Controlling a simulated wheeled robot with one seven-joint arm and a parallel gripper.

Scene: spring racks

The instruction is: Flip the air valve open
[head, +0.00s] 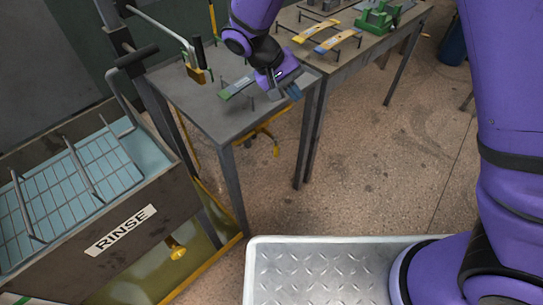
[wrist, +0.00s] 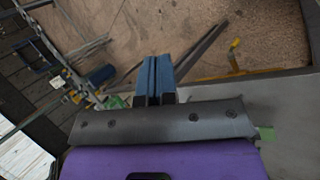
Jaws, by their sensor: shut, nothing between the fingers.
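My gripper (head: 292,91) hangs from my purple arm over the front right corner of the small grey table in the head view. Its blue fingers are together and empty; in the wrist view they also show closed (wrist: 154,76). A yellow handle (head: 276,151) on yellow piping hangs below that table's edge, lower and left of my fingers, apart from them. A yellow piece (wrist: 235,45) also shows in the wrist view, right of the fingers. A second yellow knob (head: 177,251) is under the rinse tank. No label shows which one is the air valve.
The rinse tank (head: 120,228) with wire racks stands at left. The small table (head: 205,112) carries a green-ended strip (head: 237,87) and a brass-coloured block (head: 196,75). A longer table (head: 345,60) with springs stands behind. The floor (head: 390,160) to the right is clear.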

